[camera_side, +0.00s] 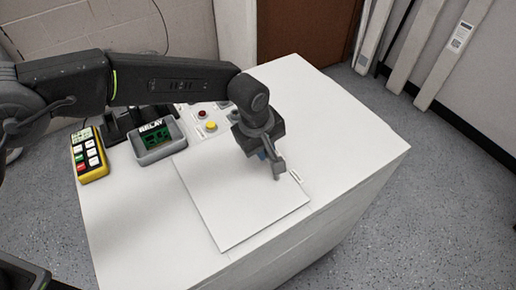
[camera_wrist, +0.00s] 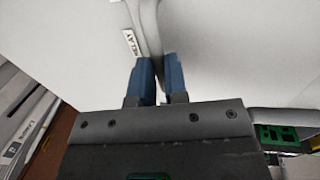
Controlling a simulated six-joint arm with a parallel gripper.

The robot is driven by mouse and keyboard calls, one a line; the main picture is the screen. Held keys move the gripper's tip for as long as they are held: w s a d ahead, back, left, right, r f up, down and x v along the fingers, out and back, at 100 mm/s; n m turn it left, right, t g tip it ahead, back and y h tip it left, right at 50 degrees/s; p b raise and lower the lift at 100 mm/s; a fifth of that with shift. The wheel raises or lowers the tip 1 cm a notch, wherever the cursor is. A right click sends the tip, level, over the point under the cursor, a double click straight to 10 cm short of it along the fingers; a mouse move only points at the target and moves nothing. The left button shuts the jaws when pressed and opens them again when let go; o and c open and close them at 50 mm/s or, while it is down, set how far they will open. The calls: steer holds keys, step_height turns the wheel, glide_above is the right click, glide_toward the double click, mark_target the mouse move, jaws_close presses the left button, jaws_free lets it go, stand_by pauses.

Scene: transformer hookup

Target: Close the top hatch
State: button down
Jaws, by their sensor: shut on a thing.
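The top hatch (camera_side: 240,205) is a square white panel. It lies flat or nearly flat on the top of the white cabinet; I cannot tell whether a small gap is left under its edges. My gripper (camera_side: 271,160) points down at the hatch's far right edge, beside a small white label. In the wrist view, the two blue fingers of my gripper (camera_wrist: 160,76) are shut around a pale raised bar or edge of the hatch (camera_wrist: 147,28), next to the label (camera_wrist: 130,42). The fingers hide part of the held spot.
A grey box with a green "RELAY" panel (camera_side: 158,137) and a yellow button box (camera_side: 89,155) stand at the cabinet's left. Red and yellow buttons (camera_side: 211,127) sit behind the hatch. The cabinet top (camera_side: 345,135) is clear on the right.

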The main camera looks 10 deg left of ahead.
steer(key=shift+w+d, duration=0.15)
steer(key=c, duration=1.1)
jaws_free()
steer(key=shift+c, duration=0.2)
step_height(320, 180, up, 14)
steer(key=s+a, duration=0.2)
steer(key=shift+f, duration=0.2)
